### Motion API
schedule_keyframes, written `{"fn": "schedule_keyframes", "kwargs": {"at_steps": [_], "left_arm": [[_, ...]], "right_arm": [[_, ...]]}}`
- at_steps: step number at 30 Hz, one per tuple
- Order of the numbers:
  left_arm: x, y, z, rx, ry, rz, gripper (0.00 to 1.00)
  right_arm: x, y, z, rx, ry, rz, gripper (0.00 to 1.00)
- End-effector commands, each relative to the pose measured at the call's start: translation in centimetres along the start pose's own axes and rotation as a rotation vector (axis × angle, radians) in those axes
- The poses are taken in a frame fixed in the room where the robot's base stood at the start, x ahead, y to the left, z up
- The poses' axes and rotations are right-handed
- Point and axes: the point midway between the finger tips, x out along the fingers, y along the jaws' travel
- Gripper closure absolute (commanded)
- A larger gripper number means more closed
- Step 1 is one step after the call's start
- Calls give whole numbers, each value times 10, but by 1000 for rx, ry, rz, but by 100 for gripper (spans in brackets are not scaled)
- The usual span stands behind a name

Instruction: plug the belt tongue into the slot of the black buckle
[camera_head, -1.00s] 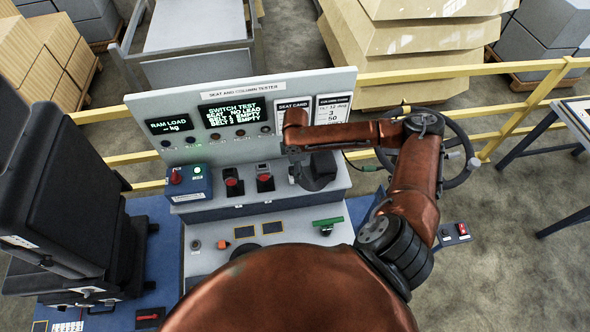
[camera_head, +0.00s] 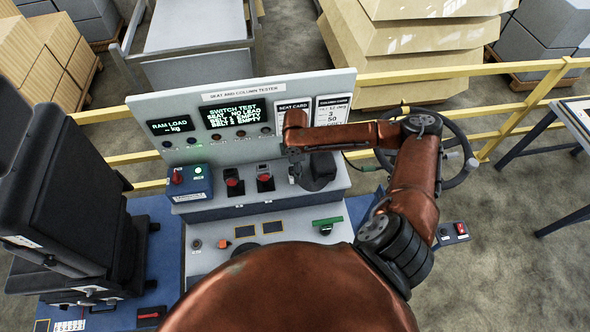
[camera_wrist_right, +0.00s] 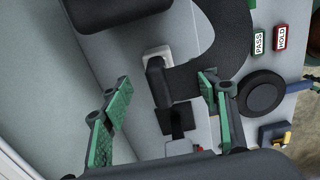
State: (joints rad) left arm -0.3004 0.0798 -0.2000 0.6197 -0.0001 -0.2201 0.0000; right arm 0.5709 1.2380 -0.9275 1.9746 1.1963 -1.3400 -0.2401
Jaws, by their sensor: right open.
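Two black buckles with red tops stand on the console ledge in the head view, the left buckle (camera_head: 234,183) and the right buckle (camera_head: 265,180). I cannot tell which is meant. My right gripper (camera_wrist_right: 165,80) is open, with its green-padded fingers apart. Between the fingers, in the right wrist view, shows a dark upright piece with a black block (camera_wrist_right: 173,117), seemingly the belt tongue and its holder. Neither finger visibly touches it. In the head view my right arm reaches over the console's right part, and the gripper's dark body (camera_head: 318,172) hides what lies below. My left gripper is not in view.
A tester panel (camera_head: 330,85) with screens stands behind the ledge. A blue box (camera_head: 190,184) is left of the buckles, and a black seat (camera_head: 65,190) is further left. A steering wheel (camera_head: 462,150) is at right. PASS (camera_wrist_right: 260,42) and HOLD (camera_wrist_right: 281,38) labels show in the wrist view.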

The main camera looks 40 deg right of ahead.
Motion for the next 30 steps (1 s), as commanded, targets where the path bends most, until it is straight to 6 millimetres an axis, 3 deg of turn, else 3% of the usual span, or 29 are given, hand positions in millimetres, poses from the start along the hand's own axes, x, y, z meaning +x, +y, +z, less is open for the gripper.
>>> {"fn": "schedule_keyframes", "kwargs": {"at_steps": [5, 30], "left_arm": [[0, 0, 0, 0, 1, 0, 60], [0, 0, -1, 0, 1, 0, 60]], "right_arm": [[1, 0, 0, 0, 0, -1, 45], [0, 0, 0, 0, -1, 0, 100]]}}
